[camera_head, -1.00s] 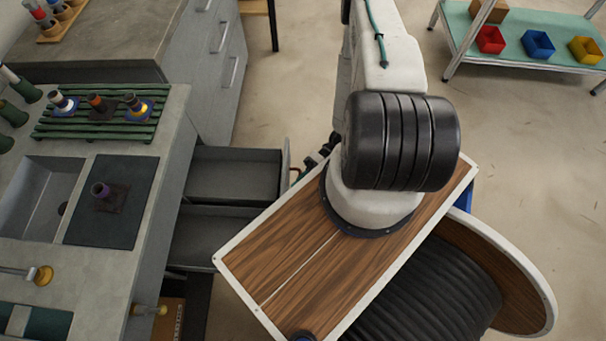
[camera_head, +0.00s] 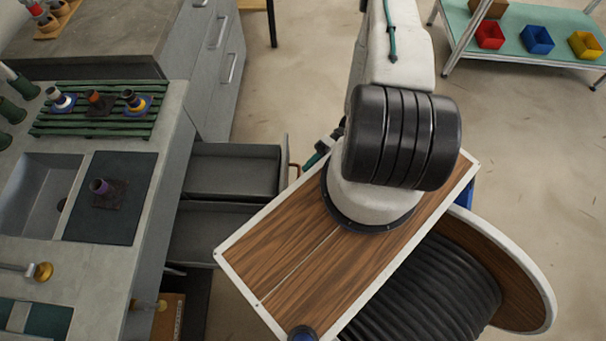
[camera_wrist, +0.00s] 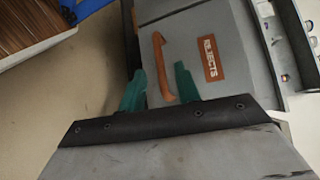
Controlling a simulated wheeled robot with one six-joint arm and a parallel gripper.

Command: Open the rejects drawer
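The rejects drawer (camera_head: 235,172) is the upper of two grey drawers standing out from the counter, and its empty inside shows in the head view. In the wrist view its grey front carries an orange REJECTS label (camera_wrist: 210,58) and an orange-brown bar handle (camera_wrist: 158,50). My gripper (camera_wrist: 160,68) is open, with its teal fingers apart on either side of the handle in the picture. In the head view my gripper (camera_head: 320,156) is just right of the handle (camera_head: 294,171), with a small gap, partly hidden by my arm.
A second open drawer (camera_head: 208,236) lies below, partly hidden by my wooden-topped base. The counter (camera_head: 165,150) holds a sink, a dark mat and a green rack with several parts. A shelf (camera_head: 460,30) with coloured bins stands at the back right. Open floor lies between.

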